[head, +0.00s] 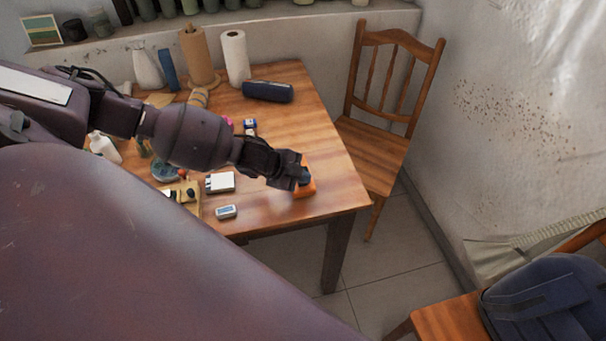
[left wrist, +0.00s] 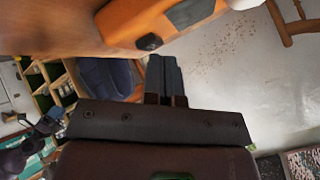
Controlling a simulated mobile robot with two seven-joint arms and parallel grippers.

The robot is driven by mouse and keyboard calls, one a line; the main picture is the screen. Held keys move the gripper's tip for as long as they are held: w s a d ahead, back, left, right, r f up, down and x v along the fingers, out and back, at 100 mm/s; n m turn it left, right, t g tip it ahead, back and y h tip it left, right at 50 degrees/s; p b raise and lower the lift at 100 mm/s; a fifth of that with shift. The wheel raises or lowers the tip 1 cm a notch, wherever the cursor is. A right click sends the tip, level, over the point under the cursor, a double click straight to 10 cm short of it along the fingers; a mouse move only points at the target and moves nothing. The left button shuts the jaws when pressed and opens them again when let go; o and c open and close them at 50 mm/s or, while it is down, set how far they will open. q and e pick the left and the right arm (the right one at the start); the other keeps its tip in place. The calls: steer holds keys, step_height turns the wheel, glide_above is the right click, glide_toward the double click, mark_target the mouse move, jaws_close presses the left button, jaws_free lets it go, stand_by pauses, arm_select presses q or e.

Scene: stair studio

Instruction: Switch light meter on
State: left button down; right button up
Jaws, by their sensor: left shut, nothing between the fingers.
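An orange device, which looks like the light meter (head: 310,188), lies near the right front corner of the wooden table. In the left wrist view the orange device (left wrist: 125,22) shows a dark grey panel and a dark button (left wrist: 149,42) near its edge. My left gripper (head: 303,178) is over the device and hides part of it. In the left wrist view its shut, empty fingers (left wrist: 164,68) are close to the button; I cannot tell whether they touch it. My right gripper is not in view.
A dark blue case (head: 268,91) and paper rolls (head: 235,58) are at the back. A wooden chair (head: 375,155) stands right of the table.

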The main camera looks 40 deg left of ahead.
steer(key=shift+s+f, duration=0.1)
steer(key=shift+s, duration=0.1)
arm_select(q)
steer(key=shift+f, duration=0.2)
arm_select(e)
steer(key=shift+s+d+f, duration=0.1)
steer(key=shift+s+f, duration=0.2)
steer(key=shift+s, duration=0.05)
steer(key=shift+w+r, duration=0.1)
arm_select(q)
steer(key=shift+r+p, duration=0.35)
steer(key=shift+r, duration=0.3)
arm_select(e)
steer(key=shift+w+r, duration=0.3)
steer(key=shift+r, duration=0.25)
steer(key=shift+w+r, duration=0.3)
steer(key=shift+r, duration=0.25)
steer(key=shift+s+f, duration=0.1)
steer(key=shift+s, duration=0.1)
